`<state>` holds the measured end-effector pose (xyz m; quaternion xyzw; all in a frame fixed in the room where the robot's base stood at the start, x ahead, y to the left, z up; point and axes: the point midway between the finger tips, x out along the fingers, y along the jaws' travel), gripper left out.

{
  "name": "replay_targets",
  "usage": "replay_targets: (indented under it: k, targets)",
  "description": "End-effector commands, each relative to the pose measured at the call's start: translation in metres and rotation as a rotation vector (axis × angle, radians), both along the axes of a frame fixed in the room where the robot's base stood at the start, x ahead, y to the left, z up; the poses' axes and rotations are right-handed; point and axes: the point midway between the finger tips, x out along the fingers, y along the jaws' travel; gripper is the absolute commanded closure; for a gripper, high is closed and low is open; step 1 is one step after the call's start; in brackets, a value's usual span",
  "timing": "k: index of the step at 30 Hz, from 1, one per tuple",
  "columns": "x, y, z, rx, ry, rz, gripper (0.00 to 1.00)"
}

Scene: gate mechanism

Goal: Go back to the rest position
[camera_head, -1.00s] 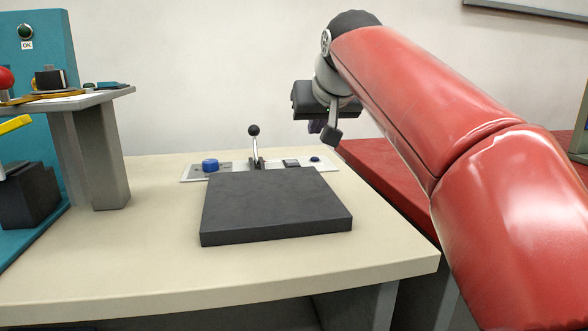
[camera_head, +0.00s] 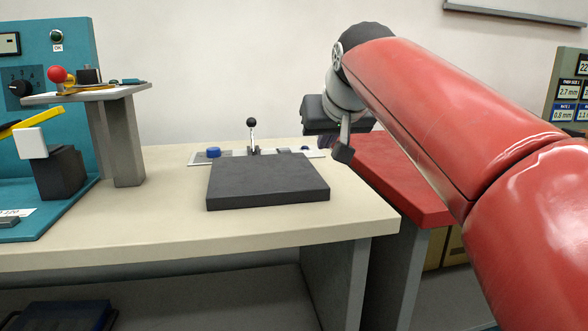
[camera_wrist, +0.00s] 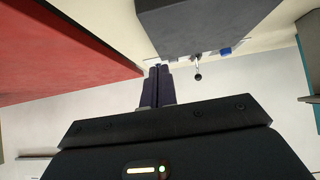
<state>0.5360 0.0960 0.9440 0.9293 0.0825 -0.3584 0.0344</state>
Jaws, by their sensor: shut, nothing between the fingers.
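My gripper shows in the wrist view (camera_wrist: 158,70) with its two dark fingers together and nothing between them. In the head view it hangs at the end of my red arm, beyond the bench's back right corner area, with its fingers mostly hidden by the wrist. The cream bench (camera_head: 240,228) carries a dark square slab (camera_head: 268,180). Behind the slab is a control strip with a black-knobbed lever (camera_head: 251,123) standing upright and a blue button (camera_head: 213,152). The lever knob (camera_wrist: 198,77) and slab (camera_wrist: 200,22) also appear in the wrist view, apart from my fingers.
A red-topped table (camera_head: 395,172) adjoins the bench on the right, below my arm. On the left stand a teal machine (camera_head: 55,95) and a small grey raised stand (camera_head: 122,140). A display panel (camera_head: 572,90) is at the far right. The bench's front is clear.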

Motion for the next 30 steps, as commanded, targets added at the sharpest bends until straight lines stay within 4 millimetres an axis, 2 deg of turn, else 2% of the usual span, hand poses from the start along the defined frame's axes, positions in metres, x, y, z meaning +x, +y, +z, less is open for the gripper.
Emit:
replay_targets:
  k: [5, 11, 14, 18, 22, 24, 27, 30]
  targets:
    - [-0.025, -0.015, -0.020, -0.009, 0.037, -0.021, 1.00]
    - [-0.068, -0.037, -0.058, -0.021, 0.096, -0.054, 1.00]
    - [-0.102, -0.052, -0.090, -0.026, 0.138, -0.078, 1.00]
    - [-0.163, -0.074, -0.153, -0.030, 0.215, -0.121, 1.00]
    - [-0.212, -0.087, -0.209, -0.030, 0.276, -0.152, 1.00]
    - [-0.232, -0.091, -0.233, -0.028, 0.303, -0.163, 1.00]
    - [-0.250, -0.094, -0.257, -0.027, 0.328, -0.173, 1.00]
    - [-0.259, -0.096, -0.268, -0.027, 0.339, -0.178, 1.00]
